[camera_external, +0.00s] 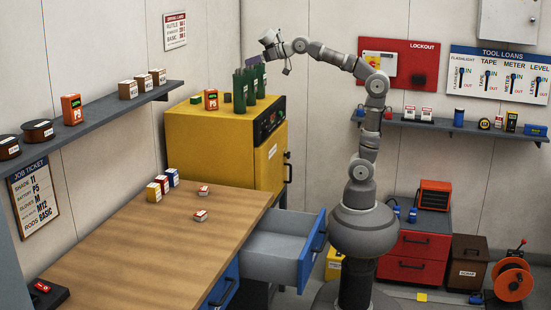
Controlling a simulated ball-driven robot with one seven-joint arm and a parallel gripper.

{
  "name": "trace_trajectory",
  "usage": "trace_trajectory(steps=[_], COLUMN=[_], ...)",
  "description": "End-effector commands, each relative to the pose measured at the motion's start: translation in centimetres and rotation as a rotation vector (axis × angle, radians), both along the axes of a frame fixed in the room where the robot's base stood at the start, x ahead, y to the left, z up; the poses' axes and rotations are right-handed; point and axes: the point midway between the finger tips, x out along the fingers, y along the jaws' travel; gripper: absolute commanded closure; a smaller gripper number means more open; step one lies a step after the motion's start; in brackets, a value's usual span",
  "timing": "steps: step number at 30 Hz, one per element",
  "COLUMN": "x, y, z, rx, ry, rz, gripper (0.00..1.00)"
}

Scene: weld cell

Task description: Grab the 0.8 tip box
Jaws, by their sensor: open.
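I cannot read a 0.8 marking on any box, so I cannot tell which one is the 0.8 tip box. Two small red-and-white boxes lie on the wooden bench: a farther box (203,190) and a nearer box (200,216). To their left, a yellow box (153,192), a red box (163,184) and a blue box (172,177) stand close together in a row. My gripper (269,43) is raised high near the wall corner, above the yellow cabinet and well away from the bench boxes. It is open, and I see nothing held in it.
A blue-fronted drawer (311,248) is open beside the bench (125,250). Shelves line the left wall and back wall. Most of the bench top is clear.

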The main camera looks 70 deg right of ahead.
Motion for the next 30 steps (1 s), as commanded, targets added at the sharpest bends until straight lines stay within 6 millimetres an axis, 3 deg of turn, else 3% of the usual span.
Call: trace_trajectory(steps=[1,3,7,11,12,15,18,21,25,30], x=[3.0,7.0,12.8,14.9,14.8,13.2,10.9,8.9,7.6,7.5], y=[2.2,5.9,14.8,24.1,26.7,32.3,35.9,37.9,38.8,38.9], z=[-0.8,-3.4,-10.6,-19.9,-23.0,-30.2,-36.0,-39.9,-42.7,-45.2], rx=[0.027,0.072,0.135,0.146,0.137,0.105,0.061,0.027,0.007,0.005], ry=[0.079,0.207,0.476,0.743,0.821,0.986,1.107,1.177,1.217,1.221], rz=[0.025,0.054,0.081,0.065,0.053,0.006,-0.046,-0.087,-0.113,-0.117], gripper=[0.21,0.21,0.21,0.21,0.21,0.21,0.21,0.21,0.21,0.21])
